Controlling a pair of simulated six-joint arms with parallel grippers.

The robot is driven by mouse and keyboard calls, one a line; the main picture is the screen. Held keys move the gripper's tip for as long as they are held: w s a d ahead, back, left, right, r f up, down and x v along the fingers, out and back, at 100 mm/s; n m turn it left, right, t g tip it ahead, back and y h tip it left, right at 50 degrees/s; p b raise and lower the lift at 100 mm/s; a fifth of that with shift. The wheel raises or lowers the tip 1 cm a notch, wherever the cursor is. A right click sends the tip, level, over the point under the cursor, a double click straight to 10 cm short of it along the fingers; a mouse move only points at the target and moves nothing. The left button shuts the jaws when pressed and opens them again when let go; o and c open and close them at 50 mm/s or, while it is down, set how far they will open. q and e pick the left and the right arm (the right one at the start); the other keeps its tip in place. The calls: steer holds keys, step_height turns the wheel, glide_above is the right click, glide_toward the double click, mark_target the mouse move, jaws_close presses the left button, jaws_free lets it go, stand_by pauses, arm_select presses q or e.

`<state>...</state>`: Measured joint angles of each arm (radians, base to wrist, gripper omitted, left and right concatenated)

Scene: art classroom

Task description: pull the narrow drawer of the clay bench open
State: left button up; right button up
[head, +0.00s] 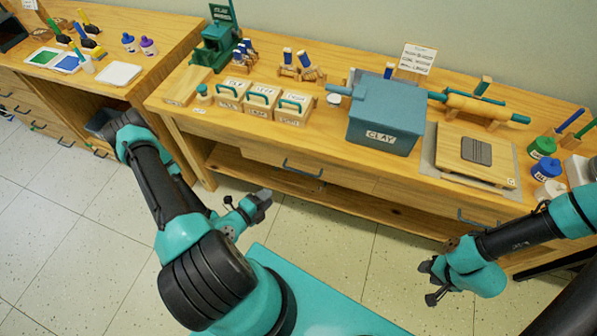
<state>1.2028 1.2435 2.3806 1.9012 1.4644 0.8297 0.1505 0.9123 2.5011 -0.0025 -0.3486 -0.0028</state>
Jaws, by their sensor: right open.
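The clay bench (175,118) is a long wooden bench along the wall. Its front has a wider drawer (255,154) with a dark bar handle (303,169). A narrower drawer front sits further right, with its own dark handle (478,217); both drawers look shut. My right gripper (428,283) is open and empty, in front of the bench, below and left of the narrow drawer's handle and apart from it. My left gripper (250,203) is in front of the bench's left part, below the wider drawer, touching no handle; its jaw opening is unclear.
On the bench stand a blue-grey clay box (385,118), a board (475,158), small lidded boxes (262,101), a rolling pin (478,107) and green and blue jars (541,148). Another wooden bench (165,40) stands at left. The tiled floor (50,215) is clear.

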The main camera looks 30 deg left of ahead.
mark_target(300, 171)
arm_select(q)
steer(key=x, duration=1.7)
steer(key=shift+w+d, duration=0.1)
steer(key=shift+c, duration=0.4)
jaws_close()
